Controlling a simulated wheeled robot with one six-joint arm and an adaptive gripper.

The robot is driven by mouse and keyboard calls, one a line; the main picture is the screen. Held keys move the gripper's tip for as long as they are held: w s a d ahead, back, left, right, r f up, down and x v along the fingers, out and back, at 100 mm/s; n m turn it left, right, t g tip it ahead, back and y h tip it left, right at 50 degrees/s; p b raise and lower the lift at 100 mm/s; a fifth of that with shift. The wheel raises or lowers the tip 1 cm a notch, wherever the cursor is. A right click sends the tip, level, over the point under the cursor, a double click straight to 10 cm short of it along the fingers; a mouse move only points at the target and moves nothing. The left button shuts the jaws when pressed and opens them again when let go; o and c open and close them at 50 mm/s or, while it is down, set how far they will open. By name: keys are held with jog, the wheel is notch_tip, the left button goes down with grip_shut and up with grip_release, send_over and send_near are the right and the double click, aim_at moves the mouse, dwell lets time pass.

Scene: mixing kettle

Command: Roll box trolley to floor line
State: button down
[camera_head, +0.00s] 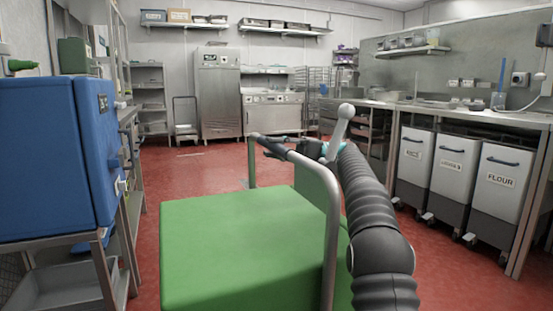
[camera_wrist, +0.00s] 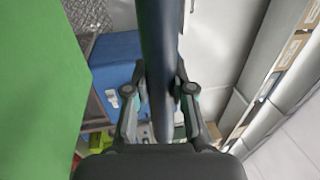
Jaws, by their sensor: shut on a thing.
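The box trolley's metal push handle (camera_head: 333,220) rises in the head view as a grey tubular hoop with a dark grip bar. A large green box (camera_head: 235,245) is beside the handle, low in front of me. Green also fills the left of the wrist view (camera_wrist: 35,90). My gripper (camera_head: 305,149) is shut on the handle's grip bar, which runs between the fingers in the wrist view (camera_wrist: 160,50). The trolley's wheels are hidden. A short pale mark (camera_head: 190,154) shows on the red floor ahead; I cannot tell whether it is the floor line.
Red floor (camera_head: 195,175) is open ahead and to the left. A blue cabinet (camera_head: 45,155) on a metal stand is close at left. Several white bins, one marked flour (camera_head: 500,180), stand under the right counter. A steel fridge (camera_head: 218,95) and a small cart (camera_head: 186,120) are at the back.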

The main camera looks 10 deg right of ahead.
jog(key=shift+w+d+b, duration=0.15)
jog(key=shift+d+b, duration=0.05)
jog(key=shift+b, duration=0.1)
jog(key=shift+d+r, duration=0.1)
jog(key=shift+d, duration=0.05)
jog(key=c, duration=1)
grip_release()
